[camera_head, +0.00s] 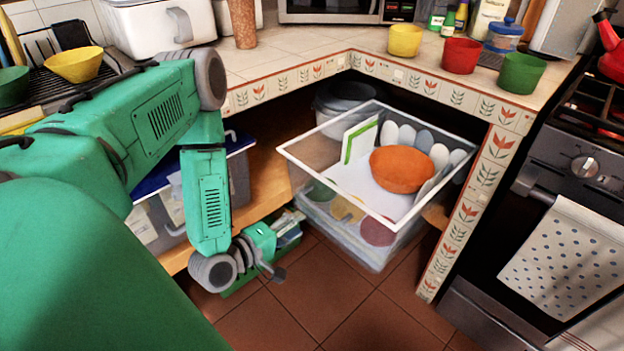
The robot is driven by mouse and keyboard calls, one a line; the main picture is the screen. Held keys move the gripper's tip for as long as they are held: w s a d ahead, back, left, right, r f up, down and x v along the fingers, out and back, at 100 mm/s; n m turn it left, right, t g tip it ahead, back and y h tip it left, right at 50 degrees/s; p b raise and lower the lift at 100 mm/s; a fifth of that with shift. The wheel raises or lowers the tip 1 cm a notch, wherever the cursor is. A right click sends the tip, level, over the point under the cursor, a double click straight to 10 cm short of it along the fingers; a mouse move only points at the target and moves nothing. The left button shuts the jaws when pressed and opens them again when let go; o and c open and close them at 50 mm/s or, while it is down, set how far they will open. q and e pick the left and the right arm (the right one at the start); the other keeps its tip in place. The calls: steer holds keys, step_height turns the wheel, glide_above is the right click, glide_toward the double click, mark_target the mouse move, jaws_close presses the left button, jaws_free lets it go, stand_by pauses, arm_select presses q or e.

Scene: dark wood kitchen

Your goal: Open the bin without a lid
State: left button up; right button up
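The bin without a lid is a clear bin with a white rim (320,165) in the corner beneath the counter. It juts out over the tiled floor, and its open top shows an orange bowl (402,169), a green-edged white board and several pale rounded pieces inside. Discs in several colours show through its lower front. My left gripper (270,266) hangs down to the left of the bin, apart from it, near the lower shelf edge. Its fingers are small and seen at an angle, so I cannot tell if they are open. My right gripper is out of view.
A bin with a blue lid (155,184) stands on the shelf, partly behind my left arm. The oven (570,170) and counter post bound the right. Floor in front is clear.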

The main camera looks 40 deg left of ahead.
arm_select(q)
steer(key=shift+v, duration=1.5)
